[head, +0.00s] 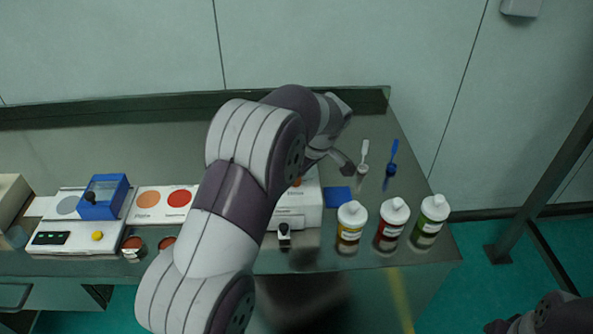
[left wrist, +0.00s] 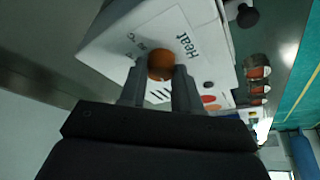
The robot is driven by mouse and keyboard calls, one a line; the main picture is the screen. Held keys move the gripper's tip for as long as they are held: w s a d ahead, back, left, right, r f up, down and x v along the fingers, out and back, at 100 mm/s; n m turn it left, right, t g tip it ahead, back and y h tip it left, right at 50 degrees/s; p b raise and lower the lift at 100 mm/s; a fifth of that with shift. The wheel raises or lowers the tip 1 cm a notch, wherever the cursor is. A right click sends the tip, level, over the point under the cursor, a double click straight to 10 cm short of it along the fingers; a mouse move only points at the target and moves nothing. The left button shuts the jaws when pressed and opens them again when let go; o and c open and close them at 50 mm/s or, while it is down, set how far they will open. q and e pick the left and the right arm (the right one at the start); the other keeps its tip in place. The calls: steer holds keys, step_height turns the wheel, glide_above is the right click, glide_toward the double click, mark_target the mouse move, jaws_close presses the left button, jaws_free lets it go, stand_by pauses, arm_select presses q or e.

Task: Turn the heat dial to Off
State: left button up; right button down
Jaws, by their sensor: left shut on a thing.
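The heat dial (left wrist: 160,60) is an orange-brown round knob on a white device (left wrist: 115,40) with the printed word "Heat" beside it. In the left wrist view my left gripper (left wrist: 160,76) has its two fingers on either side of the dial and is shut on it. Other small markings by the dial are too blurred to read. In the head view the white device (head: 297,208) stands on the bench, and my left arm covers much of it and most of the dial. My right gripper is not in view; only part of my right arm shows at the lower right.
Bottles with yellow (head: 350,222), red (head: 391,222) and green (head: 430,218) contents stand to the right. A blue square (head: 339,196) lies between. A blue-topped device (head: 103,198) stands at the left.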

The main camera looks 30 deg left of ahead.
arm_select(q)
steer(key=o, duration=1)
steer(key=p+v, duration=1)
steer(key=v, duration=0.2)
steer(key=shift+d+r, duration=0.15)
steer(key=shift+r, duration=0.2)
